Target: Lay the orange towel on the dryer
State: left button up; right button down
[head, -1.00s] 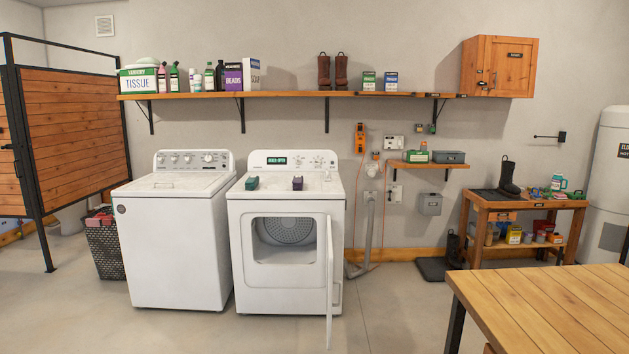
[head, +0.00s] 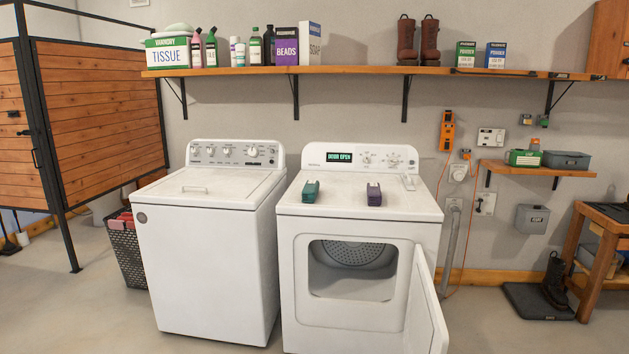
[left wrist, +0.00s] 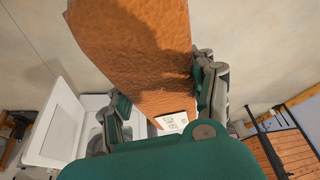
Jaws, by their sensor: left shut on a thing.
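The white dryer (head: 357,222) stands right of centre in the head view. Its front door (head: 427,308) is swung open to the right and its display reads "DOOR OPEN". A green item (head: 310,191) and a purple item (head: 374,194) lie apart on its top. The orange towel (left wrist: 138,45) shows only in the left wrist view, as a long flat piece. My left gripper (left wrist: 163,92) is shut on it, with a finger on each side. Neither gripper shows in the head view, and my right gripper is not in view.
A white washer (head: 212,245) stands left of the dryer, its lid shut. A loaded wooden shelf (head: 350,71) runs along the wall above both. A dark basket (head: 128,255) stands left of the washer. Black boots (head: 554,281) are on a mat at the right.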

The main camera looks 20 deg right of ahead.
aim_at(300, 187)
jog(key=i+z, duration=0.15)
jog(key=i, duration=0.35)
jog(key=i+j+z, duration=0.2)
jog(key=i, duration=0.3)
jog(key=i+j+z, duration=0.15)
jog(key=i, duration=0.35)
jog(key=i+j+z, duration=0.2)
jog(key=i, duration=0.3)
jog(key=j, duration=0.1)
